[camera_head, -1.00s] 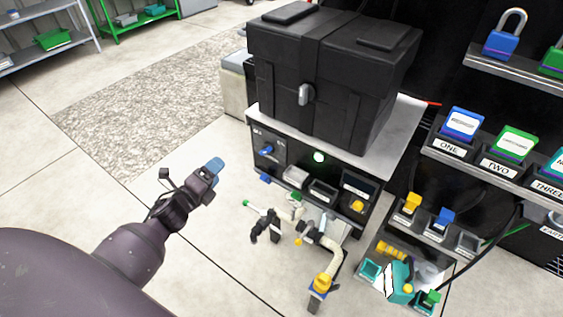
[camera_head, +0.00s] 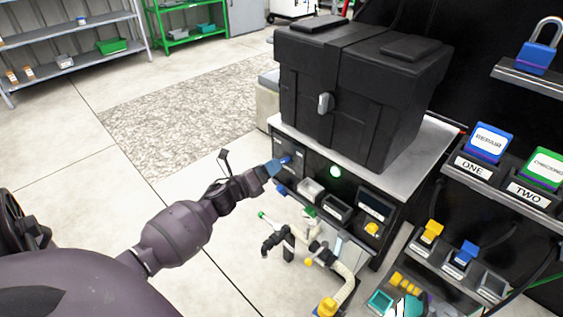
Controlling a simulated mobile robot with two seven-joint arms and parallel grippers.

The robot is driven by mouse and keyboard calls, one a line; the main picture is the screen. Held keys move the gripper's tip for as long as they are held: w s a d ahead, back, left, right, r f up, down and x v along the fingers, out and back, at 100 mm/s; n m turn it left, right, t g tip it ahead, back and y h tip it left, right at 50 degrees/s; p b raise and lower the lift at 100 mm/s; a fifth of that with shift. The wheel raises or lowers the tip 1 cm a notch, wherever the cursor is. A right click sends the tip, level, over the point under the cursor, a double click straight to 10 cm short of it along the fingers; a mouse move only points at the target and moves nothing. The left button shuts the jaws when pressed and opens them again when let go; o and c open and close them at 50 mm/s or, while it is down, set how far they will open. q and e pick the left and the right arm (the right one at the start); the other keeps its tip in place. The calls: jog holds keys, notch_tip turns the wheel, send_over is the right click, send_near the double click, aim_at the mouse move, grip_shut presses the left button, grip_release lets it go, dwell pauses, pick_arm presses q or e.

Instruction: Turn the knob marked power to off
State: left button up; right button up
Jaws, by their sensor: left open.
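A blue knob (camera_head: 286,160) sits on the black front panel (camera_head: 308,166) under the tote, left of a lit green light (camera_head: 335,172). Its marking is too small to read, so I cannot tell if it is the power knob. My left gripper (camera_head: 273,168) has blue fingertips and is open right at the blue knob. I cannot tell whether the fingers are around it or touch it. A yellow knob (camera_head: 373,229) is at the lower right of the same unit. My right gripper is not in view.
A large black tote (camera_head: 360,85) stands on the unit's grey top. Hoses and valves (camera_head: 310,245) stick out below the panel. At right are shelves with a blue padlock (camera_head: 541,50) and labelled blocks (camera_head: 488,142).

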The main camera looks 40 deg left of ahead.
aim_at(284, 160)
pick_arm(q)
jog(key=shift+w+d+b, duration=0.2)
jog(key=shift+w+b, duration=0.15)
jog(key=shift+w, duration=2.2)
jog(key=c, duration=0.9)
